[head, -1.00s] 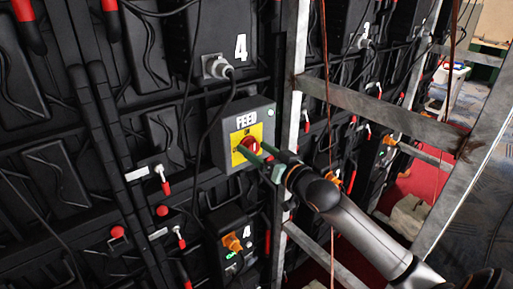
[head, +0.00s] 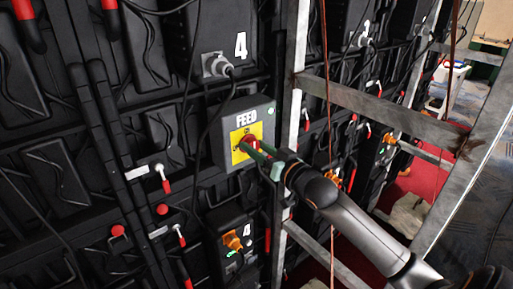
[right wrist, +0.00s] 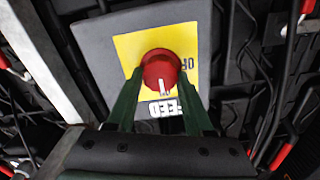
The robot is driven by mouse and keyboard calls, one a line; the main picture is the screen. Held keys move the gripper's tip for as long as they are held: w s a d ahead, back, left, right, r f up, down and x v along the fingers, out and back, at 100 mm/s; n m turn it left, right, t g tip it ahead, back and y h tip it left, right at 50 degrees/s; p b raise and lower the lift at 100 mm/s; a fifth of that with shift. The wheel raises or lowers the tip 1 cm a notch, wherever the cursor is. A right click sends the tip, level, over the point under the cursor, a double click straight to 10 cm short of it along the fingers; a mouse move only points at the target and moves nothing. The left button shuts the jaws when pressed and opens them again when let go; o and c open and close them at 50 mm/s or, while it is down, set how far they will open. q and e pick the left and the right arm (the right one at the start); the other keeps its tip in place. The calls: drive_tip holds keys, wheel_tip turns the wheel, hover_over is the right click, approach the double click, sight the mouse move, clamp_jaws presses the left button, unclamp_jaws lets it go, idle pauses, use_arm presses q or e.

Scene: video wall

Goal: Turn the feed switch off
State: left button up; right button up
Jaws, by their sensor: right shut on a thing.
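The feed switch is a grey box (head: 222,150) marked FEED with a yellow plate (head: 236,157) and a red rotary knob (head: 251,143). The plate has ON above the knob and OFF at its left. In the right wrist view the knob (right wrist: 160,66) sits between the fingers of my right gripper (right wrist: 160,84), which is shut on it. The knob's white mark points toward the FEED lettering, the ON side. In the head view my right gripper (head: 262,156) reaches the knob from the right and partly hides the plate. My left gripper is out of view.
A grey metal frame (head: 376,108) stands just right of the box, with my right arm passing by it. A black cable (head: 208,135) hangs left of the box. A lower box (head: 222,228) with an orange plug sits below.

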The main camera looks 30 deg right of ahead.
clamp_jaws()
drive_tip(key=n, duration=0.4)
drive_tip(key=shift+a+n, duration=0.1)
drive_tip(key=shift+n, duration=0.2)
drive_tip(key=shift+a+f+n, duration=0.1)
drive_tip(key=shift+n, duration=3.2)
drive_tip(key=shift+a+f+n, duration=0.1)
drive_tip(key=shift+n, duration=3.2)
drive_tip(key=o, duration=1.2)
unclamp_jaws()
